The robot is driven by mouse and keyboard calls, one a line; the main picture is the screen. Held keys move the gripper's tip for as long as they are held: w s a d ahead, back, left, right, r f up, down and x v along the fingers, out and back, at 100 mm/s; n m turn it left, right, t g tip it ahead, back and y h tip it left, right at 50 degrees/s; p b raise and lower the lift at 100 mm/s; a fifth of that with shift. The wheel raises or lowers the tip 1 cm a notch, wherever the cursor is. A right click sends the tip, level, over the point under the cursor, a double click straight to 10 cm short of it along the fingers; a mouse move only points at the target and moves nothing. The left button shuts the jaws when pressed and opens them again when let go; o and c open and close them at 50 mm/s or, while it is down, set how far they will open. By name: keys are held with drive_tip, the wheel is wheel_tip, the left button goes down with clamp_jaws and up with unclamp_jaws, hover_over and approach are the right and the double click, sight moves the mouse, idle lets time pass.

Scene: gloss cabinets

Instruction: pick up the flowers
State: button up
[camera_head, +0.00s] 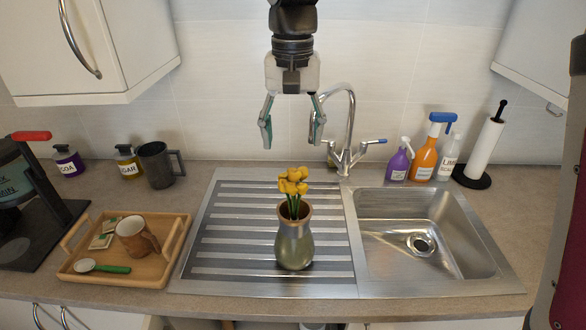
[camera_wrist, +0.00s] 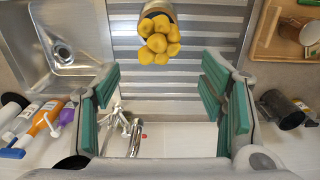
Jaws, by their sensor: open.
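Yellow flowers (camera_head: 293,184) stand upright in a grey-green metallic vase (camera_head: 294,243) with a brown rim. The vase is on the ribbed drainboard of the sink (camera_head: 230,243). My gripper (camera_head: 292,138) is open and empty, pointing down, above and behind the flowers in the head view. In the wrist view, the flower heads (camera_wrist: 158,38) are at the top centre, outside the space between my fingers (camera_wrist: 165,95). The vase shows there only in part, mostly hidden by the flowers. The stems show only in the head view.
The faucet (camera_head: 348,130) rises just right of my gripper, behind the sink basin (camera_head: 430,240). A wooden tray (camera_head: 150,268) with a mug (camera_head: 137,237) stands left. Spray bottles (camera_head: 424,158) and a paper roll (camera_head: 485,150) stand back right. Wall cabinets (camera_head: 85,50) flank above.

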sight(294, 172)
wheel_tip(294, 172, down, 8)
drive_tip(key=shift+d+f+p, duration=0.1)
drive_tip(key=shift+p, duration=0.55)
drive_tip(key=f, duration=0.1)
drive_tip(key=f+p, duration=0.1)
drive_tip(key=f, duration=0.2)
drive_tip(key=shift+s+d+p, duration=0.1)
drive_tip(key=shift+s+p, duration=0.2)
drive_tip(key=shift+s, duration=0.05)
drive_tip(key=shift+w+f, duration=0.1)
drive_tip(key=shift+f, duration=0.5)
drive_tip(key=c, duration=1.2)
